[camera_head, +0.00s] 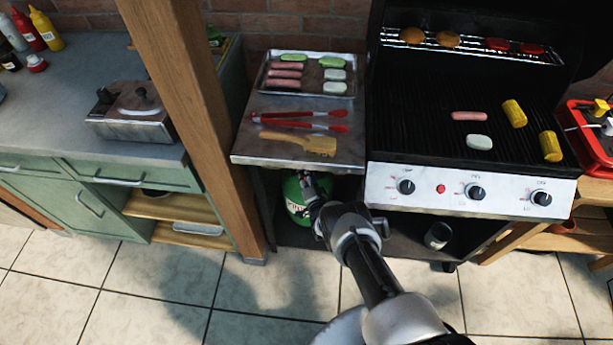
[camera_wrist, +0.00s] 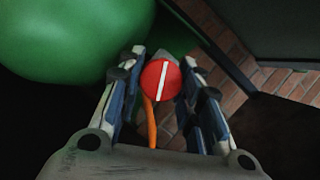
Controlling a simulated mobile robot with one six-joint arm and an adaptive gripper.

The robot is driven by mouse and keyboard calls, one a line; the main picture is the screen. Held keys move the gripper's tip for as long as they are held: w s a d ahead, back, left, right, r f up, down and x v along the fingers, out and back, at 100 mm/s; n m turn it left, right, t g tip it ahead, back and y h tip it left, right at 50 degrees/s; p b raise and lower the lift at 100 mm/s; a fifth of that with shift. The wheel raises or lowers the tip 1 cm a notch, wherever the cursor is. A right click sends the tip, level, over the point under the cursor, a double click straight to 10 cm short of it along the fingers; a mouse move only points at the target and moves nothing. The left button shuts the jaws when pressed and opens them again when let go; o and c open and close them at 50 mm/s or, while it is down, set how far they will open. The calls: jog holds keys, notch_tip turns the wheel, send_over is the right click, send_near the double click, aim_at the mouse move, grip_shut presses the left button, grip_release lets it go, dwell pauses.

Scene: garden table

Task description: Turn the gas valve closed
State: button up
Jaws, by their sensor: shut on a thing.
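The gas valve (camera_wrist: 161,81) is a round red knob with a white stripe across its face, in the wrist view. The stripe runs nearly up and down, leaning slightly right. My gripper (camera_wrist: 162,75) has its two fingers on either side of the knob and is shut on it. An orange hose (camera_wrist: 151,122) runs below the knob. The green gas bottle (camera_wrist: 80,35) fills the upper left of the wrist view. In the head view the bottle (camera_head: 296,197) stands under the side shelf, and my arm reaches to it; the knob is hidden there.
The side shelf (camera_head: 245,143) is above my gripper, with tongs (camera_head: 300,125), a spatula (camera_head: 305,142) and a food tray (camera_head: 310,93) on it. The grill (camera_head: 385,187) is to the right, with food on its grate. A wooden post (camera_head: 190,100) stands left of the bottle.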

dwell(0.4)
jog(key=o, duration=1.1)
